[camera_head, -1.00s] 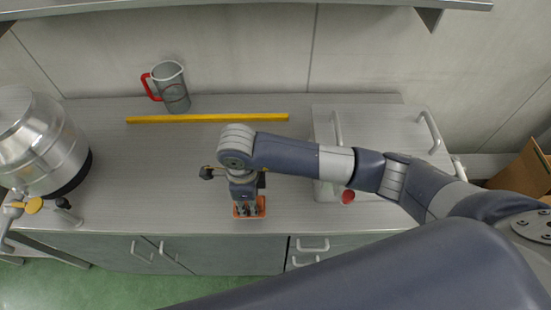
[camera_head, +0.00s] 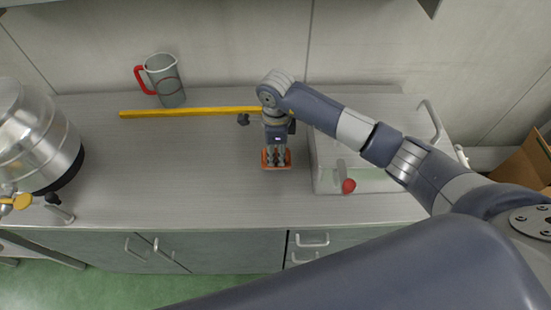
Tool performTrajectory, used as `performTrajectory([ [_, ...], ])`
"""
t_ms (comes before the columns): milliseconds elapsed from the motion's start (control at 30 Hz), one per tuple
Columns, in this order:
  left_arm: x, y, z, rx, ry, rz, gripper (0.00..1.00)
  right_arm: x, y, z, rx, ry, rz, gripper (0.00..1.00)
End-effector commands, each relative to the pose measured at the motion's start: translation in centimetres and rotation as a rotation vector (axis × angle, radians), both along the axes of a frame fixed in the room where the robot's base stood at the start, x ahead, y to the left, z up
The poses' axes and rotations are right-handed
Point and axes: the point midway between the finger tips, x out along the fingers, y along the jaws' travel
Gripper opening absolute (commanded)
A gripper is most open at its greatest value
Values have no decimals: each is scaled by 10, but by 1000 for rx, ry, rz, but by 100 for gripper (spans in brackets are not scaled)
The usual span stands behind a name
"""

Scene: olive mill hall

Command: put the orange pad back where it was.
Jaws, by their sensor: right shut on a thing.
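The orange pad (camera_head: 265,160) shows at the fingertips of my right gripper (camera_head: 276,157). The gripper points down and is shut on the pad, over the worktop left of the sink-like box. The fingers hide the middle of the pad. I cannot tell whether the pad touches the worktop. My left gripper is not in view.
A yellow bar (camera_head: 185,112) lies along the back of the worktop (camera_head: 170,185). A jug with a red handle (camera_head: 166,82) stands behind it. A steel vessel (camera_head: 40,140) stands at left. A box with handles (camera_head: 326,181) and a red round thing (camera_head: 348,186) are at right.

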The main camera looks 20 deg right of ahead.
Motion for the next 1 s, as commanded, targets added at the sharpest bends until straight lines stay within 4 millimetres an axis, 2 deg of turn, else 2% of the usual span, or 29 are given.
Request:
performTrajectory([
  [33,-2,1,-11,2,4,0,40,-3,2,-18,2,7,2,9],
  [100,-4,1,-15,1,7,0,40,-2,2,-25,2,5,1,9],
  [500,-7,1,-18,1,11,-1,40,-2,1,-29,1,2,2,9],
  [533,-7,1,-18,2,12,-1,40,-2,1,-29,1,2,2,30],
  [600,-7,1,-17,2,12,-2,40,-2,2,-28,1,3,2,46],
  [1000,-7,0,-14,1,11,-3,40,-2,2,-25,1,3,2,48],
])
